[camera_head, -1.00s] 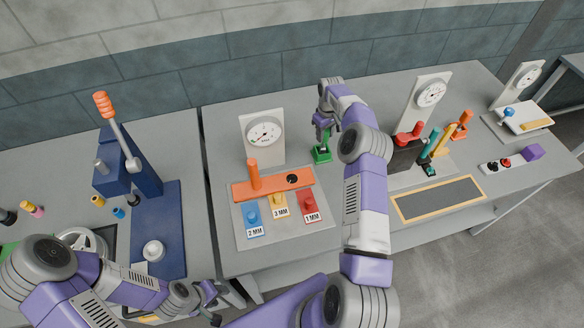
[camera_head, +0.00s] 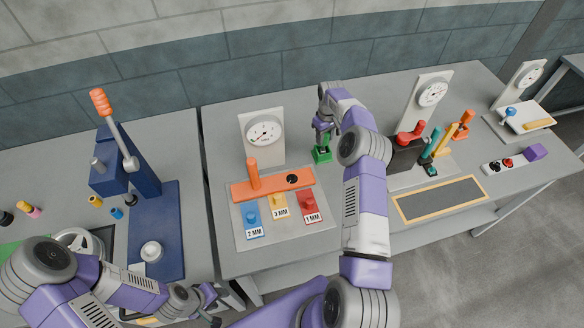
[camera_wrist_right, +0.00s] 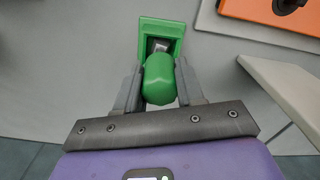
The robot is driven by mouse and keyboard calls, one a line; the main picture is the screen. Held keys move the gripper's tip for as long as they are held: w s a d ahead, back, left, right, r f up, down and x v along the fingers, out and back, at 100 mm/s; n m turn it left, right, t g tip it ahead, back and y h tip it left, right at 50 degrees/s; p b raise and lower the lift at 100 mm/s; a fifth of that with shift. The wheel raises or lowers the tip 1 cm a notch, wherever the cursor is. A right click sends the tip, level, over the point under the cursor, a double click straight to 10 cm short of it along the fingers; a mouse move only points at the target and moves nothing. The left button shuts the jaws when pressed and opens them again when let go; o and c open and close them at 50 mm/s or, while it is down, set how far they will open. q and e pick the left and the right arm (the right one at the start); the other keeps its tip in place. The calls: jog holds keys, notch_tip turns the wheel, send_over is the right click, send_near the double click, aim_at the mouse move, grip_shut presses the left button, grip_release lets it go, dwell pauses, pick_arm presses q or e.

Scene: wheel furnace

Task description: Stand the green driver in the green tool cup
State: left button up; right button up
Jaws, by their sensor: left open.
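The green driver (camera_wrist_right: 160,82) has a rounded green handle and a short visible piece of metal shaft. My right gripper (camera_wrist_right: 160,75) has its fingers against both sides of the handle; in the head view the gripper (camera_head: 325,132) is over the green tool cup. The green tool cup (camera_head: 321,156) stands on the table beside the white dial stand. In the right wrist view, the shaft points into the cup (camera_wrist_right: 165,27); its tip is hidden. My left gripper (camera_head: 211,306) is open and empty at the lower left, away from the driver and cup.
An orange bar with a knob (camera_head: 273,184) and numbered blocks lie left of the cup. A white dial stand (camera_head: 262,135) is just behind them. A rack of coloured tools (camera_head: 440,150) stands to the right. A blue lever press (camera_head: 125,165) is at left.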

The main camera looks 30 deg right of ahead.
jog(key=o, duration=0.5)
